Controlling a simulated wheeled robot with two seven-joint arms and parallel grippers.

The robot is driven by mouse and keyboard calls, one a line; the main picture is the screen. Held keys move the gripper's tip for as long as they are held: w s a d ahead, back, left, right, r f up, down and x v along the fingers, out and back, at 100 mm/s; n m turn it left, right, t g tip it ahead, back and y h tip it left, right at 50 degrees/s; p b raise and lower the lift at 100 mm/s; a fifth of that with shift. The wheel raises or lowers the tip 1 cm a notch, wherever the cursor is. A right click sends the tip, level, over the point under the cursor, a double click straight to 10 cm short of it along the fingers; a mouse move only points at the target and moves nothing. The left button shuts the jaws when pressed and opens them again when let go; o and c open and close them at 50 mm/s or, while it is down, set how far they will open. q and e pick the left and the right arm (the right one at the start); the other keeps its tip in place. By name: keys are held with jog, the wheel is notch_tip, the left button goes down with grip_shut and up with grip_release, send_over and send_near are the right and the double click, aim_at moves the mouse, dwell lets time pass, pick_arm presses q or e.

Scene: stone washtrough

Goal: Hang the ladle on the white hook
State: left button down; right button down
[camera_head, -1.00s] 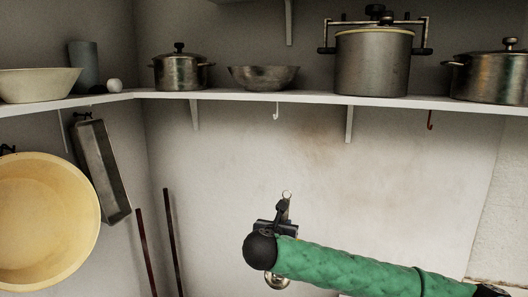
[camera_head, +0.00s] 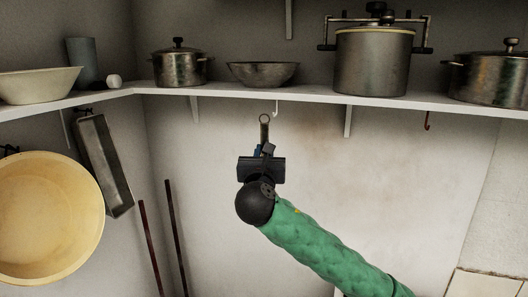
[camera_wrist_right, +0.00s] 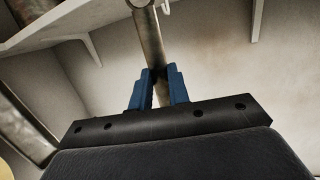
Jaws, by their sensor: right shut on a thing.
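The white hook (camera_head: 276,109) hangs under the shelf edge. My right gripper (camera_head: 264,150) is shut on the ladle's metal handle and holds it upright, with the ring end (camera_head: 265,118) on top. The ring is just below and slightly left of the hook in the head view; whether they touch in depth I cannot tell. In the right wrist view the handle (camera_wrist_right: 149,42) rises between the blue fingers (camera_wrist_right: 159,88), and its ring is cut by the top edge. The ladle's bowl is hidden behind my gripper and arm. My left gripper is not in view.
A red hook (camera_head: 427,121) hangs further right under the white shelf (camera_head: 230,93). Pots and a metal bowl (camera_head: 263,74) stand on the shelf. A shelf bracket (camera_head: 348,121) is right of the white hook. A yellow basin (camera_head: 48,218) and a metal trough (camera_head: 106,165) hang at left.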

jog(key=shift+a, duration=0.1)
jog(key=w+d+f, duration=0.1)
jog(key=w+d, duration=0.2)
jog(key=w, duration=0.6)
jog(key=shift+w+f, duration=0.2)
jog(key=shift+f, duration=0.05)
dwell(1.4)
dwell(0.5)
